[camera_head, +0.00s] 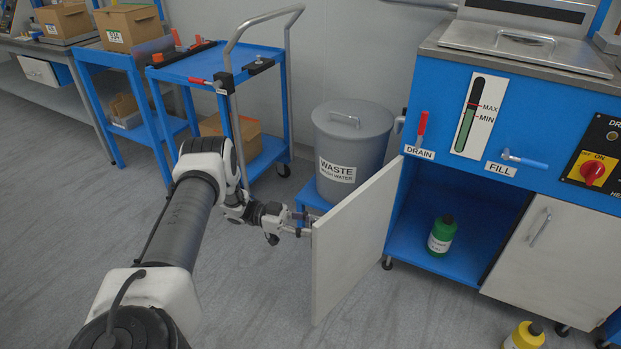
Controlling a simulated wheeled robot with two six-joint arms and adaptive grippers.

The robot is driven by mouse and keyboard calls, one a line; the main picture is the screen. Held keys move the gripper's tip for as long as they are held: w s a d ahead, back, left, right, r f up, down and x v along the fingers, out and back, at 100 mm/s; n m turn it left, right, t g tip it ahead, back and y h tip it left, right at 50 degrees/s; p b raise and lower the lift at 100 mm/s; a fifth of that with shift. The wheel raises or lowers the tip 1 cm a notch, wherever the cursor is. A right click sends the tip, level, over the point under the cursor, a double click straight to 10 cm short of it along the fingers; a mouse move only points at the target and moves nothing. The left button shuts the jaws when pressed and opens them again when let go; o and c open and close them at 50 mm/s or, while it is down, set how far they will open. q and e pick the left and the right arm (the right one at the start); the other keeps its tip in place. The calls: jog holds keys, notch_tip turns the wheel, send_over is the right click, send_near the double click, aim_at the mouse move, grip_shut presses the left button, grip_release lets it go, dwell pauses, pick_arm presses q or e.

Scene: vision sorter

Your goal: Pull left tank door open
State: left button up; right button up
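The left tank door (352,245) is a pale panel swung wide open from the blue tank cabinet (471,115). It stands out toward the front. My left gripper (308,222) is at the door's outer face, near its left edge. The door hides part of the fingers, so I cannot tell whether they are shut on the handle. The door's handle is hidden. Inside the open compartment a green bottle (441,236) with a dark cap stands upright on the blue floor. My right gripper is not in view.
A grey waste bin (351,153) stands on a low blue stand behind the door. A blue cart (217,66) is behind my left arm. The right tank door (556,262) is closed. A yellow bottle (523,337) stands on the floor at the lower right.

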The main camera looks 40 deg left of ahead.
pick_arm(q)
jog(key=v, duration=1.2)
jog(key=shift+d, duration=0.1)
